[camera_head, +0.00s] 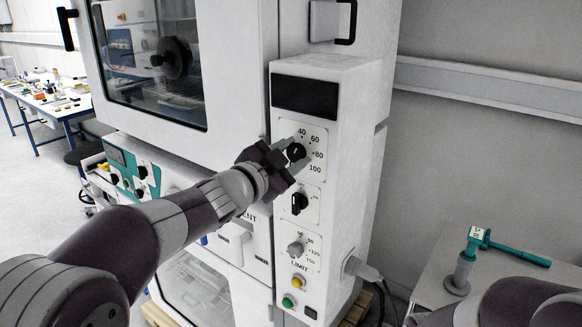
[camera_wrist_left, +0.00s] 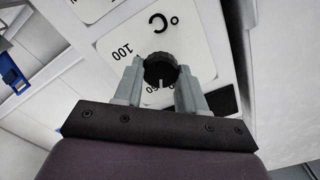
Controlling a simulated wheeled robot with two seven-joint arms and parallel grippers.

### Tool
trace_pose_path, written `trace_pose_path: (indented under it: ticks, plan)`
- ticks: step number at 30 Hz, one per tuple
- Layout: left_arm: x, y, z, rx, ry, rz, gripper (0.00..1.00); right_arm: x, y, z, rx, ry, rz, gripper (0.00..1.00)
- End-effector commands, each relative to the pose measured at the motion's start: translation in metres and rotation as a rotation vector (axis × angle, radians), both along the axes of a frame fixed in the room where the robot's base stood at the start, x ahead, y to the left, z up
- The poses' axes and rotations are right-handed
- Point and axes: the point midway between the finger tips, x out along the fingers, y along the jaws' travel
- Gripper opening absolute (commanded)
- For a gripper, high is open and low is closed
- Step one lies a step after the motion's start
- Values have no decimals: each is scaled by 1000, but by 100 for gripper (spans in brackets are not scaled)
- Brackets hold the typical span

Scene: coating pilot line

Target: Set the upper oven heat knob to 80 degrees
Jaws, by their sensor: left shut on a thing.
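The upper oven heat knob (camera_head: 296,151) is round and black, on a white dial plate marked 40, 60, 80 and 100 on the oven's control column. My left gripper (camera_head: 291,153) is shut on it, one finger on each side. In the left wrist view the knob (camera_wrist_left: 160,69) sits between the fingertips (camera_wrist_left: 160,78). There the dial appears upside down. The knob's white pointer line faces the bottom of that picture, beside partly hidden digits that look like 60. The 80 is hidden there. My right gripper is not in view.
Below are a black switch knob (camera_head: 299,203), a grey limit knob (camera_head: 295,249), and yellow (camera_head: 299,281) and green (camera_head: 288,301) buttons. A dark display (camera_head: 304,97) is above. A teal-handled tool (camera_head: 512,252) is at the right, over a grey surface.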

Motion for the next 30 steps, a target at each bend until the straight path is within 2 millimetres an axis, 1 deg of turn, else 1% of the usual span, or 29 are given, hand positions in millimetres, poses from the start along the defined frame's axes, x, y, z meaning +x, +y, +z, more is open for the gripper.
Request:
trace_pose_path:
  ticks: [1,9,21,30]
  plan:
    - [0,0,-8,36,-19,1,10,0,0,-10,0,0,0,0]
    - [0,0,-8,244,-170,2,10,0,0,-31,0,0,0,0]
    - [0,0,-7,549,-392,3,10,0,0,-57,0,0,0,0]
    - [0,0,-6,743,-535,2,10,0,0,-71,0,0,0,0]
